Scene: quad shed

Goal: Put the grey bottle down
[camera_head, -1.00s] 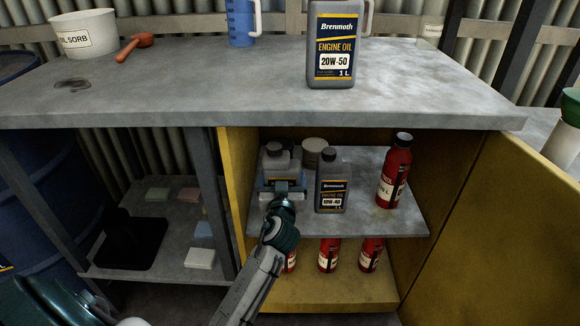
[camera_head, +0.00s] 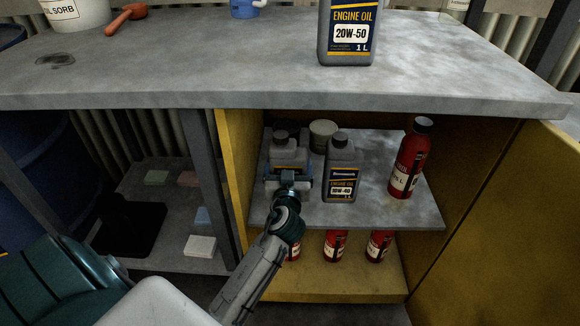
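The grey bottle (camera_head: 288,154), with a dark cap and a dark label, is upright at the left of the upper cabinet shelf (camera_head: 385,212). My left gripper (camera_head: 289,183) reaches in from the front, with its fingers at the two sides of the bottle's lower part, and looks shut on it. The gripper hides most of the label and the bottle's base, so I cannot tell whether the base touches the shelf. My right gripper is not in view.
A grey 10W-40 oil bottle (camera_head: 341,170) stands close to the right. A pale round can (camera_head: 322,135) is behind, and a red bottle (camera_head: 409,160) is farther right. The yellow cabinet wall (camera_head: 239,185) is close on the left. The worktop (camera_head: 200,75) overhangs above.

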